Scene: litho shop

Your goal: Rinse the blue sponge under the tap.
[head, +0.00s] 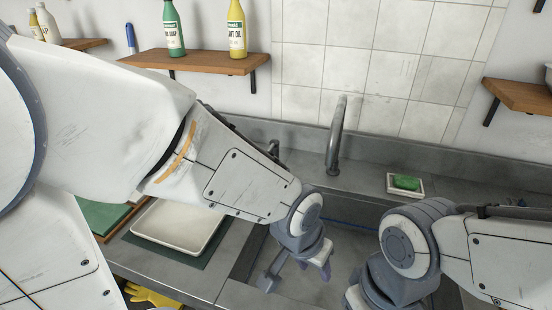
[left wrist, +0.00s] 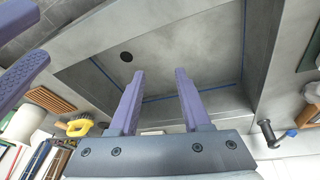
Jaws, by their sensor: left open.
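The grey metal tap (head: 335,138) stands upright at the back of the steel sink (head: 345,245). No blue sponge shows in either view. My left gripper (head: 298,272) is over the sink, in front of the tap and below its tip in the picture. In the left wrist view my left gripper (left wrist: 158,75) is open, with nothing between its two purple fingers and the grey basin behind them. My right arm reaches in from the right in the head view, its fingers hidden. Purple fingers of my right gripper (left wrist: 22,82) show at the left edge of the left wrist view.
A green block in a white dish (head: 419,191) sits on the counter right of the tap. A white tray (head: 152,228) and yellow gloves (head: 150,296) are at the left. Bottles stand on a wall shelf (head: 195,62). A round drain (left wrist: 126,57) shows in the basin.

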